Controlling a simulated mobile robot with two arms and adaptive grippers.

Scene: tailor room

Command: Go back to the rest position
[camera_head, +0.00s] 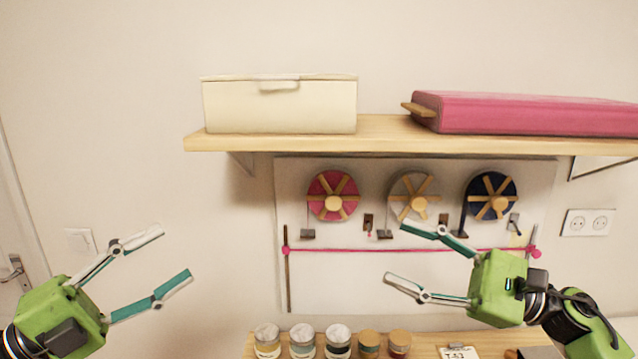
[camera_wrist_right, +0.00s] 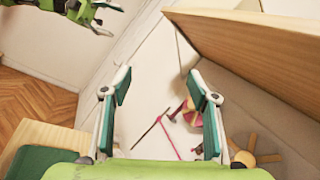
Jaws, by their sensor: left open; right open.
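My left gripper (camera_head: 176,255) is at the lower left in the head view, open and empty, in front of the bare wall. My right gripper (camera_head: 393,251) is at the lower right, open and empty, its fingers pointing left in front of the white board (camera_head: 400,285). In the right wrist view, the right gripper's fingers (camera_wrist_right: 162,95) are spread with nothing between them. Part of my left gripper (camera_wrist_right: 95,12) shows at the top left there.
A wooden shelf (camera_head: 390,130) holds a cream box (camera_head: 280,108) and a pink case (camera_head: 530,115). Below hang a pink spool (camera_head: 322,184), a pale spool (camera_head: 405,184) and a dark blue spool (camera_head: 478,187). Several jars (camera_head: 337,342) stand on the wooden surface (camera_head: 425,342) below.

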